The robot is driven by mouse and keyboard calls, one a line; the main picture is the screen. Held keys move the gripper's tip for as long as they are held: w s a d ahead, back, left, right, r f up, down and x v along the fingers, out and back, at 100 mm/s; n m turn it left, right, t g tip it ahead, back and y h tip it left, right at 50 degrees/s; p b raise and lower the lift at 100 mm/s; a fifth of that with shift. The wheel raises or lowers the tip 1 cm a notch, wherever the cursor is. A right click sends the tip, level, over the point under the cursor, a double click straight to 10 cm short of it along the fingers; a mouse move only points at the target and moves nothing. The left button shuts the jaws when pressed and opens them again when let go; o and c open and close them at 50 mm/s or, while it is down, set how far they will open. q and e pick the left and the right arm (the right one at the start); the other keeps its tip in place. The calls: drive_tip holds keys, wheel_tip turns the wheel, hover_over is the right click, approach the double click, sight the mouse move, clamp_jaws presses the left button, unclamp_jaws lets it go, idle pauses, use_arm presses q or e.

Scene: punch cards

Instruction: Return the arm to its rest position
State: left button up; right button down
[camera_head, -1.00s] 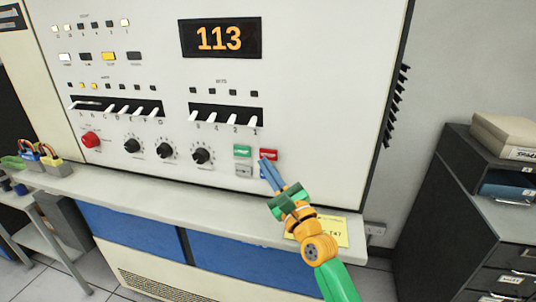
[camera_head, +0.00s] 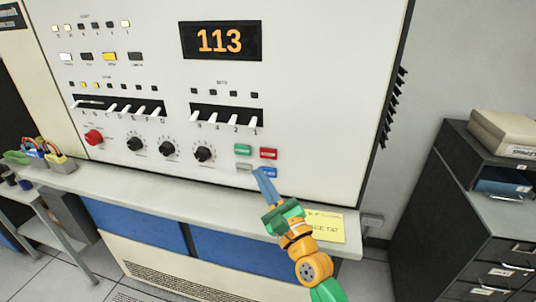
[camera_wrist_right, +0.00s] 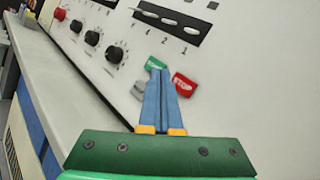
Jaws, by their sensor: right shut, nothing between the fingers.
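My right gripper (camera_head: 264,180) is shut and empty, its blue fingers together in front of the console's button cluster. In the head view its tips are just below the green button (camera_head: 243,150) and red button (camera_head: 268,153), beside the grey button (camera_head: 244,168) and overlapping the blue button (camera_head: 269,173). In the right wrist view the fingers (camera_wrist_right: 161,75) point at the panel between the green button (camera_wrist_right: 156,64) and the red STOP button (camera_wrist_right: 184,84). Whether the tips touch the panel I cannot tell. My left gripper is not in view.
The console panel (camera_head: 310,120) has a display (camera_head: 221,41) reading 113, switches and knobs. A ledge (camera_head: 150,198) runs below, with a yellow note (camera_head: 326,228) near its right end. A dark filing cabinet (camera_head: 432,200) stands at the right. Plug boxes (camera_head: 60,163) sit at the left.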

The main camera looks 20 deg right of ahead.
drive_tip(key=shift+f, duration=0.1)
drive_tip(key=s+a+f+n+g, duration=0.2)
drive_tip(key=s+f+n+g, duration=0.3)
drive_tip(key=f+n, duration=0.4)
drive_tip(key=s+a+f+n+g, duration=0.2)
drive_tip(key=s+f+n+g, duration=0.35)
drive_tip(key=f+n, duration=0.3)
drive_tip(key=s+d+f+n+g+h, duration=0.2)
drive_tip(key=s+d+f+n+g, duration=0.15)
drive_tip(key=s+n, duration=0.4)
drive_tip(key=s+d+f+n+g+h, duration=0.1)
drive_tip(key=s+d+f+n+g, duration=0.3)
drive_tip(key=s, duration=0.6)
wheel_tip(320, 180, down, 17)
drive_tip(key=s+a+n+g, duration=0.1)
drive_tip(key=s+a+n, duration=0.1)
drive_tip(key=s, duration=0.1)
drive_tip(key=s+d+f+g, duration=0.1)
drive_tip(key=s+d+f, duration=0.1)
drive_tip(key=s+f, duration=0.9)
drive_tip(key=shift+s, duration=0.6)
